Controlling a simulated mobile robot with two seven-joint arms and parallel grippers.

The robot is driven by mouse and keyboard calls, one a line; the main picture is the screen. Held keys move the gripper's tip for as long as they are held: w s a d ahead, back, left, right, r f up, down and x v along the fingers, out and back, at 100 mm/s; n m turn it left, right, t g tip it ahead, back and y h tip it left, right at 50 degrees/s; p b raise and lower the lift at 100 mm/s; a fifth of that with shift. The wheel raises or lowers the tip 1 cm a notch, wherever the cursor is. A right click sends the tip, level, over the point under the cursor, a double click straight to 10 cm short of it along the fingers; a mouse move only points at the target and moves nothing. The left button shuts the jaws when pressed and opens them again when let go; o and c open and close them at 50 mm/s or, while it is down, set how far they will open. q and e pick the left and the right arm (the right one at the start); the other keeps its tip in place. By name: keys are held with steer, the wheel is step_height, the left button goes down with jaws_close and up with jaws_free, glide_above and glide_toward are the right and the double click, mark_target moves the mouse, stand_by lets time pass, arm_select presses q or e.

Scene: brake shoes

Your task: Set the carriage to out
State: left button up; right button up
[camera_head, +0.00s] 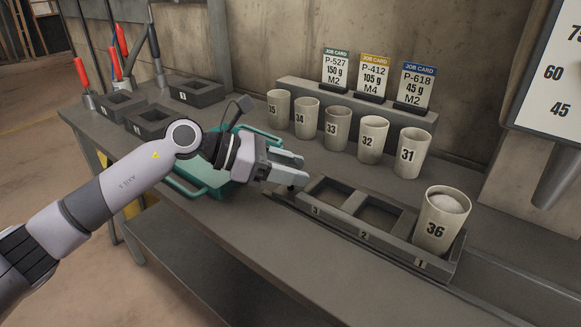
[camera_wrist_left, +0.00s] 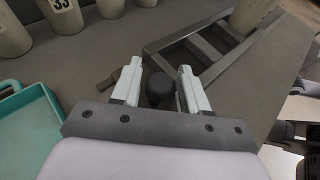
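The carriage (camera_head: 388,233) is a long dark grey tray with compartments marked 3, 2 and 1, lying along the bench on the right in the head view. Cup 36 (camera_head: 437,226), filled with something pale, stands in compartment 1; compartments 2 and 3 look empty. The carriage frame also shows in the wrist view (camera_wrist_left: 205,48). My left gripper (camera_head: 302,170) is at the carriage's left end, beside compartment 3. In the wrist view a black round knob (camera_wrist_left: 160,88) sits between its parted fingers, with a narrow gap at each side. My right gripper is not in view.
A teal tray (camera_head: 207,175) lies under and behind my left wrist. Cups 35 to 31 (camera_head: 338,127) stand in a row behind the carriage, before a ledge with job cards (camera_head: 374,78). Dark bins (camera_head: 197,92) stand at the back left. A rail (camera_head: 510,283) continues right of the carriage.

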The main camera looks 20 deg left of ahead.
arm_select(q)
jaws_close()
steer(key=a, duration=0.1)
steer(key=w+a+b, duration=0.1)
steer(key=a+b, duration=0.1)
steer(key=shift+w+a+f, duration=0.15)
steer(key=shift+a+f, duration=0.1)
steer(key=shift+a, duration=0.1)
steer(key=shift+w+a+r, duration=0.15)
steer(key=shift+a+r, duration=0.05)
steer(key=shift+a, duration=0.25)
steer(key=shift+o, duration=1.9)
jaws_free()
steer(key=shift+a, duration=0.1)
steer(key=shift+b+v, duration=0.4)
steer(key=shift+v, duration=3.15)
